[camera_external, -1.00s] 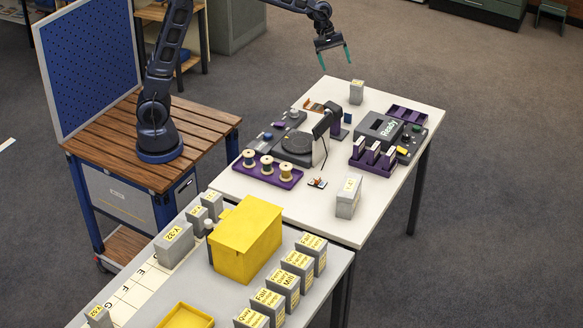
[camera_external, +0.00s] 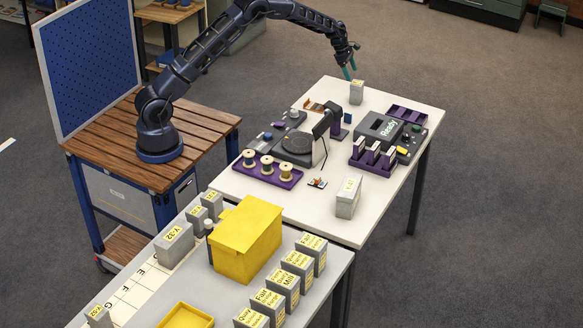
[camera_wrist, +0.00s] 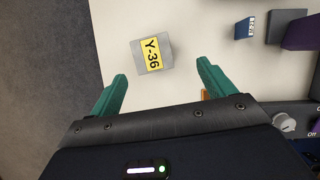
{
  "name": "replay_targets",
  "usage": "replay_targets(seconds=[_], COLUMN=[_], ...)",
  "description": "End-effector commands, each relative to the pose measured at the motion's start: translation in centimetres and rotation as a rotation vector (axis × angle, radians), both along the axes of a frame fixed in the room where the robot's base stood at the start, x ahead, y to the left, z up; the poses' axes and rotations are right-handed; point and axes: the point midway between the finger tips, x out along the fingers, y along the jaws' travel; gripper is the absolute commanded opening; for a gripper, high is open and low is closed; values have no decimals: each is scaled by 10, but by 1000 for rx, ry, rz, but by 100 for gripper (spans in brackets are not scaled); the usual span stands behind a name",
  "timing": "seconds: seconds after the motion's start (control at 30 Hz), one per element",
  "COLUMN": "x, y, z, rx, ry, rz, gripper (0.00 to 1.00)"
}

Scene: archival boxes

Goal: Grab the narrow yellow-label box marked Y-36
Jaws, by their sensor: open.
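The narrow grey box with a yellow label (camera_external: 356,92) stands upright near the far end of the white table (camera_external: 410,90). In the wrist view the top of this box (camera_wrist: 152,55) reads Y-36. My gripper (camera_external: 350,73) is open, its green fingers pointing down just above and to the left of the box. In the wrist view the box lies ahead of my gripper (camera_wrist: 163,80), between the lines of the two fingers and beyond their tips. Nothing is between the fingers. I cannot tell the exact height of the fingertips over the box.
A small blue object (camera_wrist: 245,28) and a dark purple-black device (camera_wrist: 288,25) lie right of the box. A grey device marked Ready (camera_external: 385,128) and a purple tray (camera_external: 407,114) stand nearby. The table edge and floor are left of the box in the wrist view.

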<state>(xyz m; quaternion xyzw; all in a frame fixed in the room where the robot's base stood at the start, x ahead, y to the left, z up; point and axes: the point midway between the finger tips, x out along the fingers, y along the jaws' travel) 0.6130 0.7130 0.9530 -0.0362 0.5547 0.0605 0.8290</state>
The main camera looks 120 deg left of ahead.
Motion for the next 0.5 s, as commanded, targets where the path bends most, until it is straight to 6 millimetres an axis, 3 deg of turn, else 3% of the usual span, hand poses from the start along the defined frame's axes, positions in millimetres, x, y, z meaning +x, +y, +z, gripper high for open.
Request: replay_targets(seconds=[0.17,0.5], x=[-2,14], y=[7,10], z=[-11,-52], rx=[-8,-8], ry=[-2,-1], rz=[25,23], gripper=[82,82])
